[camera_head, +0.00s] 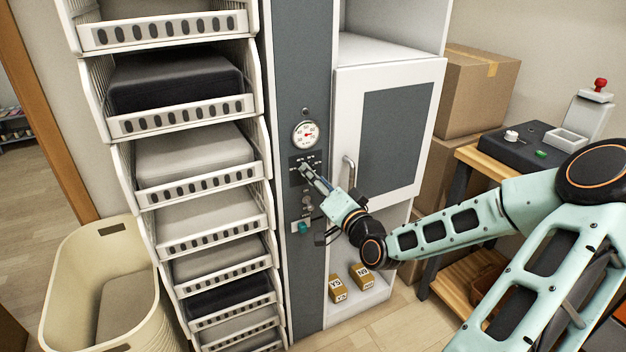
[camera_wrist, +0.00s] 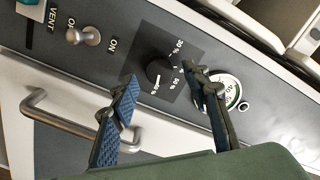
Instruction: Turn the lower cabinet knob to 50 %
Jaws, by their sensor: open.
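The black round knob (camera_wrist: 159,70) sits on a dark square plate with white percent marks, among them 30 % and 50 %, in the wrist view. A light line on the knob points toward the lower mark, which is hard to read. My gripper (camera_wrist: 161,76) is open, with one blue-padded finger on each side of the knob in the picture. I cannot tell whether either finger touches it. In the head view my gripper (camera_head: 309,172) is at the dark plate (camera_head: 296,178) on the grey panel and hides the knob.
A round gauge (camera_head: 306,134) is above the plate. Below are a metal toggle (camera_wrist: 83,36) marked ON and a teal part (camera_head: 303,228). A cabinet door with a bar handle (camera_head: 349,172) stands to the right, and white basket shelves (camera_head: 203,195) to the left.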

